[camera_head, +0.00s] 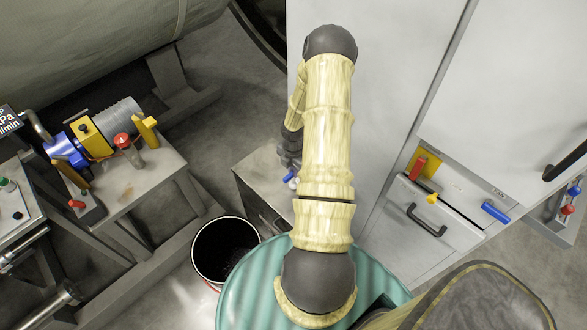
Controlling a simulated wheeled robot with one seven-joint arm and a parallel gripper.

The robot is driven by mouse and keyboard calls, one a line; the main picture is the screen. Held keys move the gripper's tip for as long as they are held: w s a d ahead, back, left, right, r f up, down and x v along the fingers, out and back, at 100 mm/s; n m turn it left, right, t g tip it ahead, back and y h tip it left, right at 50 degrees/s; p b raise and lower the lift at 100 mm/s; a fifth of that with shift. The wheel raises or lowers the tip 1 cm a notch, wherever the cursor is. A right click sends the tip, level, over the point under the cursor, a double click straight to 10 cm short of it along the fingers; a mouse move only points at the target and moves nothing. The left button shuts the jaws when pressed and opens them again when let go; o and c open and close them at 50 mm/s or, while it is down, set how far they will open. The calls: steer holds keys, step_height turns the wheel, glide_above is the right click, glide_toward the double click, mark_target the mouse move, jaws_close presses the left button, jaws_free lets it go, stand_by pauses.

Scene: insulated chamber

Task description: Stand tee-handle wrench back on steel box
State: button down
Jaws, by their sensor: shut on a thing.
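My gripper (290,160) is at the left of my arm, partly hidden behind the pale yellow sleeve. It is over the grey steel box (256,176) in the middle. A small blue and white piece (291,179) shows just below the gripper; it looks like part of the tee-handle wrench, held in the shut jaws. The rest of the wrench and the fingertips are hidden. I cannot tell whether the wrench touches the box top or is upright.
A black bucket (222,249) and a teal drum (238,296) stand in front of the box. A bench (133,192) with a blue and yellow pump (84,138) is at left. White cabinets (390,100) and a handled drawer (415,238) close off the right.

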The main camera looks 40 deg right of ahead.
steer(key=shift+f, duration=0.4)
stand_by(0.6)
steer(key=c, duration=1.3)
jaws_free()
steer(key=shift+c, duration=0.2)
steer(key=shift+r, duration=0.15)
steer(key=shift+r, duration=2.85)
